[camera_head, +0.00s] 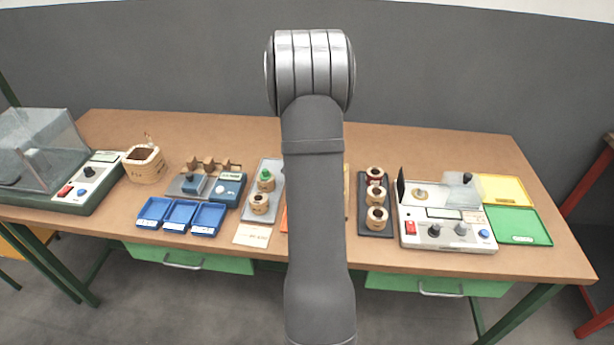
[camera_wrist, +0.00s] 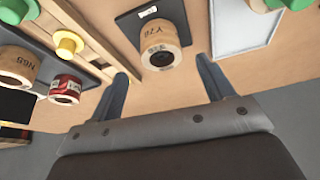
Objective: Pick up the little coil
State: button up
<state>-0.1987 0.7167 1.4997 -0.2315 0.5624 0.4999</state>
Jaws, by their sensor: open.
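My gripper (camera_wrist: 162,68) is open in the wrist view, its two fingers apart with nothing between them. A light wooden coil marked Y76 (camera_wrist: 161,46) stands on a dark plate (camera_wrist: 131,27), beyond the fingertips and roughly centred between them. A small yellow coil (camera_wrist: 67,44) is to its left, with a red banded coil (camera_wrist: 65,88) and a coil marked N65 (camera_wrist: 13,65) farther left. In the head view my arm hides the gripper and the middle of the bench. I cannot tell for certain which coil is the little one.
The head view shows a dark tray of coils (camera_head: 362,205) right of my arm and a grey tray (camera_head: 253,213) with coils to its left. A control box (camera_head: 440,236) stands at right. Wooden rails (camera_wrist: 93,42) lie beside the left finger.

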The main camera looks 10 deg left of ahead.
jog(key=x, duration=0.5)
jog(key=shift+s+a, duration=0.15)
jog(key=shift+c, duration=0.2)
jog(key=c, duration=1.1)
jog(key=shift+c, duration=0.2)
